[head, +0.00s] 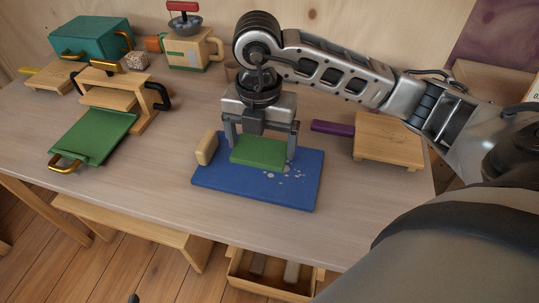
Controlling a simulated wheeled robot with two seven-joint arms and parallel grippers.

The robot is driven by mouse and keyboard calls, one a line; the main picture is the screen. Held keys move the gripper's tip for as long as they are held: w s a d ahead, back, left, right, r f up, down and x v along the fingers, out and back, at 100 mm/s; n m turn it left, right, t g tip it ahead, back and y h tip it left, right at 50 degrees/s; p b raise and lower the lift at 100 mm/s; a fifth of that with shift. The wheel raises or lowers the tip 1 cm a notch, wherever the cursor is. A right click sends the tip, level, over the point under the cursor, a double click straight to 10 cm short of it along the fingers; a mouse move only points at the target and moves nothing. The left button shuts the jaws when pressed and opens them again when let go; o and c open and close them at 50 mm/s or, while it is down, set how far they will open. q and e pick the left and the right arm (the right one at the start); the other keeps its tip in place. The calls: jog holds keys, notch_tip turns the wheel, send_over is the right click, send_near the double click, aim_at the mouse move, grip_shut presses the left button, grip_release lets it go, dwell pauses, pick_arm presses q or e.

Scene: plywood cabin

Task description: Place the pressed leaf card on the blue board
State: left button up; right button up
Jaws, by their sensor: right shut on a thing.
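The blue board (222,184) lies flat on the table at the centre of the head view, with pale specks on its right part. My right gripper (262,150) comes down over it from above, its fingers at either side of a flat green piece (258,153), shut on it. This green piece looks like the pressed leaf card, though no leaf shows on it. It is over the back middle of the board; I cannot tell whether it touches the board. A cream block (207,149) stands at the board's left edge. My left gripper is not in view.
A wooden block with a purple handle (388,139) is to the right. A green board with a gold handle (95,138) and a wooden stand (112,90) are on the left. A teal box (90,38) and a wooden grinder (190,48) stand behind. The table front is clear.

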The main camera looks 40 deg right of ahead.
aim_at(270, 144)
jog(key=shift+d+f, duration=0.55)
jog(key=shift+f, duration=0.1)
jog(key=f, duration=0.3)
jog(key=shift+d, duration=0.4)
jog(key=shift+f, duration=0.5)
jog(key=shift+f, duration=0.1)
jog(key=shift+f, duration=0.15)
jog(key=o, duration=0.7)
notch_tip(270, 144, up, 13)
jog(key=shift+f+p, duration=0.2)
jog(key=shift+p, duration=0.35)
